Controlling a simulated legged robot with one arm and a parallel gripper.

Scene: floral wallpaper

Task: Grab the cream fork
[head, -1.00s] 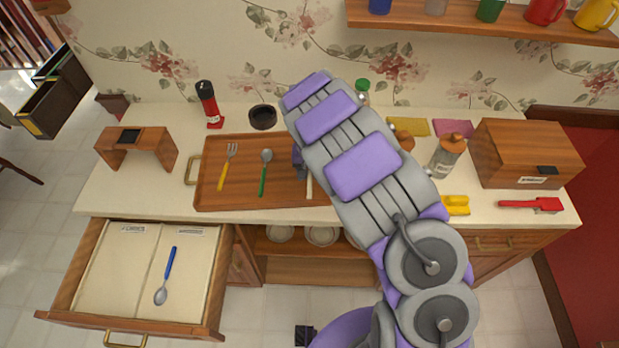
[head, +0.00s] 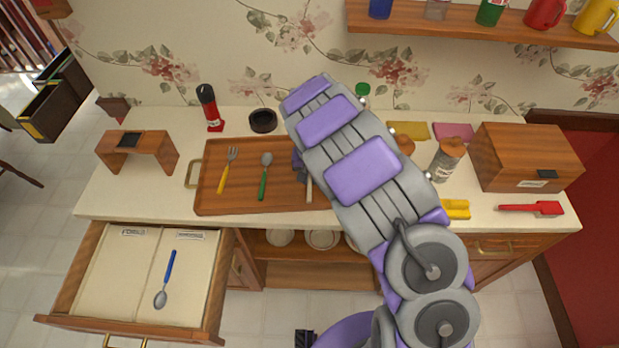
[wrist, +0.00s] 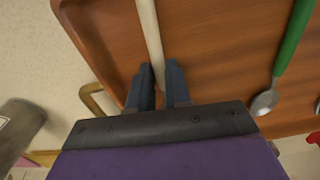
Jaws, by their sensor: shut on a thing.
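The cream fork shows only as a cream handle (wrist: 149,35) in the wrist view, lying along the wooden tray (wrist: 215,45). My gripper (wrist: 159,85) is shut on it, with one dark finger on each side of the handle. The fork's head is hidden by the gripper. In the head view the handle (head: 309,191) shows beside my arm at the right part of the tray (head: 240,203). I cannot tell whether the fork is lifted off the tray.
A yellow fork (head: 226,172) and a green spoon (head: 264,177) lie on the tray. An open drawer (head: 100,275) at front left holds a blue spoon (head: 165,280). A grey bottle (head: 447,160) and a wooden box (head: 525,158) stand to the right of my arm.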

